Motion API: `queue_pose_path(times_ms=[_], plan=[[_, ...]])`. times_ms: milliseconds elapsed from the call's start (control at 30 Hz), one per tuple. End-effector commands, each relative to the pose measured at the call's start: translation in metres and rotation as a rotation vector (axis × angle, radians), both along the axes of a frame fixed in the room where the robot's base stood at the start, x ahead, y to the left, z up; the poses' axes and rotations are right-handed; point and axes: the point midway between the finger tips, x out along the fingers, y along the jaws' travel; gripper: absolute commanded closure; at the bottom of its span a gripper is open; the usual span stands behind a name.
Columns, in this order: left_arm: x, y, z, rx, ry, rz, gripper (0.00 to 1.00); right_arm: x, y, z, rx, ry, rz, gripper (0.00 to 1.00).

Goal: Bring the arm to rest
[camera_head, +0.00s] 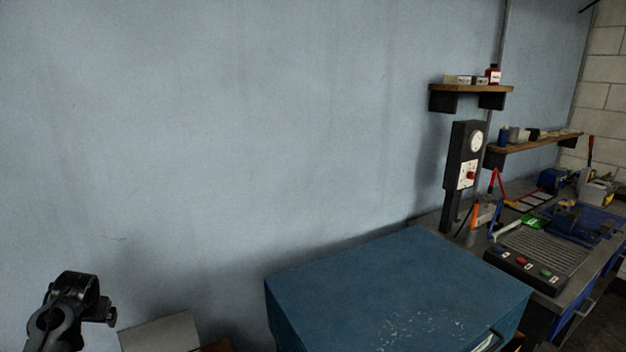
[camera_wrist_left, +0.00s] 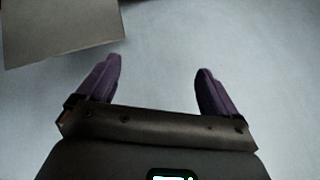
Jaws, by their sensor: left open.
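My left arm's dark end (camera_head: 78,305) shows at the lower left of the head view, in front of the blue-grey wall. In the left wrist view my left gripper (camera_wrist_left: 158,66) is open. Its two purple-dark fingers stand wide apart with nothing between them, only the pale blue-grey surface behind. My right arm and gripper are not in either view.
A blue cabinet (camera_head: 400,285) with a worn top stands at the lower middle. A grey-beige box (camera_head: 160,334) is near my left arm and a grey panel (camera_wrist_left: 60,30) shows in the wrist view. A workbench with tools and a control panel (camera_head: 525,265) is at right, below shelves (camera_head: 470,88).

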Motion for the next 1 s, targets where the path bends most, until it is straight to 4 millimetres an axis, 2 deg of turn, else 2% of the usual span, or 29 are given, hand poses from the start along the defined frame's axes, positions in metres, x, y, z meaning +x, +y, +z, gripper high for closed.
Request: queue_pose_path(times_ms=[100,267,467,567,700,800,900,1000], plan=[[-0.028,0.003,-0.01,-0.057,0.101,0.097,0.06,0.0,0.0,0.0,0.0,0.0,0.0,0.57],[-0.035,-0.037,-0.052,-0.016,0.116,0.011,0.06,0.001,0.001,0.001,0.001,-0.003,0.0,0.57],[-0.063,-0.096,-0.108,0.006,0.141,-0.1,0.06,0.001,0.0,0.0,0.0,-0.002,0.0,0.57],[-0.09,-0.136,-0.141,0.004,0.155,-0.17,0.06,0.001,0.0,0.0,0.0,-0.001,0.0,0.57],[-0.145,-0.199,-0.184,-0.024,0.17,-0.276,0.06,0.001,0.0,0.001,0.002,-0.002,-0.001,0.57],[-0.192,-0.241,-0.204,-0.06,0.176,-0.342,0.06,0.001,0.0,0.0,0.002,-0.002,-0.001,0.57],[-0.243,-0.28,-0.214,-0.106,0.178,-0.396,0.06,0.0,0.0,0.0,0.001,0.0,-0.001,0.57],[-0.288,-0.309,-0.214,-0.155,0.174,-0.432,0.06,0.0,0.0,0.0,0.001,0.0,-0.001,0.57]])
